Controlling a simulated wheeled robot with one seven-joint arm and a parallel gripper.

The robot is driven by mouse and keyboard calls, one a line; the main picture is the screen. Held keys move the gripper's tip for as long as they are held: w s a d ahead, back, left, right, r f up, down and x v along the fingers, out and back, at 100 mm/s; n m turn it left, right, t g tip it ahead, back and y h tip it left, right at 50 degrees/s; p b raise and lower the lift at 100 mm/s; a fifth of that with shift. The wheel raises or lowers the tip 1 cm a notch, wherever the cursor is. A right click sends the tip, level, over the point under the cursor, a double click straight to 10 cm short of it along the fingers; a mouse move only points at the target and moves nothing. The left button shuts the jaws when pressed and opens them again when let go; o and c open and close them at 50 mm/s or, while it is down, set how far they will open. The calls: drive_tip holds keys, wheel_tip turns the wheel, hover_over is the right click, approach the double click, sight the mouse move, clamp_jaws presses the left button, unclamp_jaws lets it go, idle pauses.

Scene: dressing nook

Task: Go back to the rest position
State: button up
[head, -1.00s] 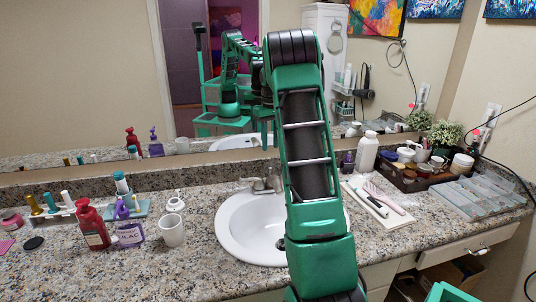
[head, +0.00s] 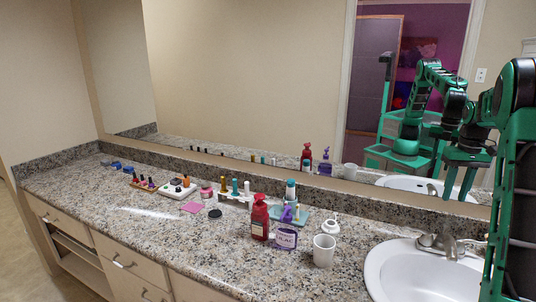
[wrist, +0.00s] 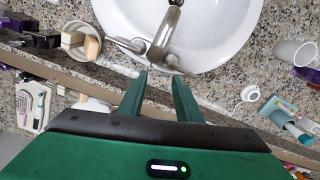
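My gripper (wrist: 162,76) shows in the wrist view with its two green fingers apart and nothing between them. It is above the counter's back edge, near the faucet (wrist: 172,32) and the white sink (wrist: 222,30); its height is hard to tell. In the head view my arm runs down the right edge, over the right side of the sink (head: 392,275), and the gripper itself is out of frame. The mirror (head: 250,90) reflects the arm with its fingers pointing down.
On the granite counter (head: 120,205) stand a red bottle (head: 260,218), a purple bottle (head: 286,235), a white cup (head: 324,251) and a small white pot (head: 331,223). A cup with blocks (wrist: 83,40) stands near the faucet. The counter's front left is clear.

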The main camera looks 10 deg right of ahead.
drive_tip(key=s+a+r+m, duration=0.2)
drive_tip(key=s+a, duration=2)
drive_tip(key=s, duration=0.1)
drive_tip(key=s+a+f, duration=0.2)
drive_tip(key=s, duration=0.4)
drive_tip(key=s+a+f+m, duration=0.1)
drive_tip(key=s+a+f, duration=0.2)
drive_tip(key=s, duration=0.2)
drive_tip(key=shift+s+a, duration=0.2)
drive_tip(key=shift+s, duration=0.2)
drive_tip(key=shift+w+f, duration=0.3)
drive_tip(key=shift+w, duration=0.35)
drive_tip(key=shift+d, duration=0.1)
